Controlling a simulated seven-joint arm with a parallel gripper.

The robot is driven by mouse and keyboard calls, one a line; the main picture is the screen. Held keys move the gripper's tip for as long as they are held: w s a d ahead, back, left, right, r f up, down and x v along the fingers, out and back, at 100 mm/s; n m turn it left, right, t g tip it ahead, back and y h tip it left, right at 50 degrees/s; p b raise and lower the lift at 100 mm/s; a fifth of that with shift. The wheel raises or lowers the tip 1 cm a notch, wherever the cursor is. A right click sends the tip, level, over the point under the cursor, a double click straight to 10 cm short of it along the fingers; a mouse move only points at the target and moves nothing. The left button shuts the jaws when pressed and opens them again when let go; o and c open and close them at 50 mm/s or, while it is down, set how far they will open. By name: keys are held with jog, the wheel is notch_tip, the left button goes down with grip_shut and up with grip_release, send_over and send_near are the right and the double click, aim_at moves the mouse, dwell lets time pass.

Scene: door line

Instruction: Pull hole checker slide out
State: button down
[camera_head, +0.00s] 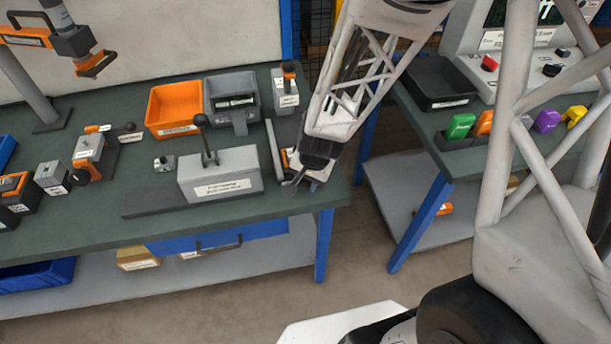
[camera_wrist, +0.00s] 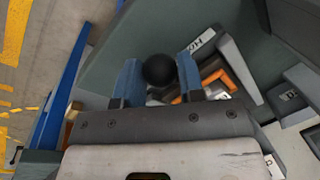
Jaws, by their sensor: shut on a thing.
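My gripper (camera_head: 296,186) is at the front right of the left green workbench. In the wrist view my gripper (camera_wrist: 158,78) has its two blue-grey fingers on either side of a black ball knob (camera_wrist: 158,70), shut on it. Beyond the knob is a fixture, seemingly the hole checker, with a grey rail (camera_wrist: 240,70), an orange part (camera_wrist: 232,62) and a white label (camera_wrist: 201,41). In the head view the fixture's rail (camera_head: 275,147) shows left of my gripper. My arm hides much of the fixture and the knob there. How far the slide sits out I cannot tell.
A grey block with a black lever (camera_head: 219,174) stands just left of my gripper. Orange (camera_head: 176,122) and grey (camera_head: 230,84) bins and a small labelled device (camera_head: 286,95) are behind. A gap of floor separates this bench from the right bench (camera_head: 455,152).

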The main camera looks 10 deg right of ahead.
jog(key=shift+s+f, duration=0.1)
jog(key=shift+s, duration=0.1)
jog(key=c, duration=0.8)
grip_release()
jog(key=shift+o, duration=0.2)
notch_tip(320, 180, up, 8)
jog(key=d, duration=0.1)
jog(key=shift+s+d+f, duration=0.15)
jog(key=shift+s, duration=0.2)
